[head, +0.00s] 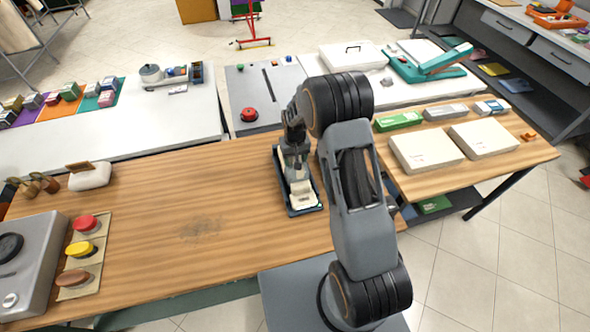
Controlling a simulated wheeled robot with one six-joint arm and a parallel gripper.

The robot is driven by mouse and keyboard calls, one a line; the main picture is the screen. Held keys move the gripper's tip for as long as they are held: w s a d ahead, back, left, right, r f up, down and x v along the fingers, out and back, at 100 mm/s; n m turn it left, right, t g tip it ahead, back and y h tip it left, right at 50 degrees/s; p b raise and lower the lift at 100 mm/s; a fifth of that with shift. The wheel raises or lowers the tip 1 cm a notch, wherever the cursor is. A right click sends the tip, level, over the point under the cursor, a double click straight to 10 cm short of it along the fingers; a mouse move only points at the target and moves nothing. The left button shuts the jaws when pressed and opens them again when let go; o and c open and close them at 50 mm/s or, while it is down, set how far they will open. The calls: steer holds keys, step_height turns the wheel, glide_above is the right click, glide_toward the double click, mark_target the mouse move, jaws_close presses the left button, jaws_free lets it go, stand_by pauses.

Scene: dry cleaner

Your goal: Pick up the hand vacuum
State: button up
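My gripper (296,165) points down over a narrow dark blue tray (314,210) on the wooden table, left of my arm. A cream and grey object (302,194), which looks like the hand vacuum, lies lengthwise in the tray. Its far part is covered by my gripper. The fingers are at or just above the object; I cannot tell whether they touch it. They are too small and dark to show whether they are open or shut.
The wooden table (150,215) is clear left of the tray. Red, yellow and brown round pads (82,249) stand at its left. Two cream boxes (425,150) lie to the right of my arm. A red button (249,114) sits on the grey counter behind.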

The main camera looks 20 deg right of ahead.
steer(key=shift+f, duration=0.1)
steer(key=shift+s, duration=0.1)
jaws_close()
stand_by(0.5)
stand_by(0.9)
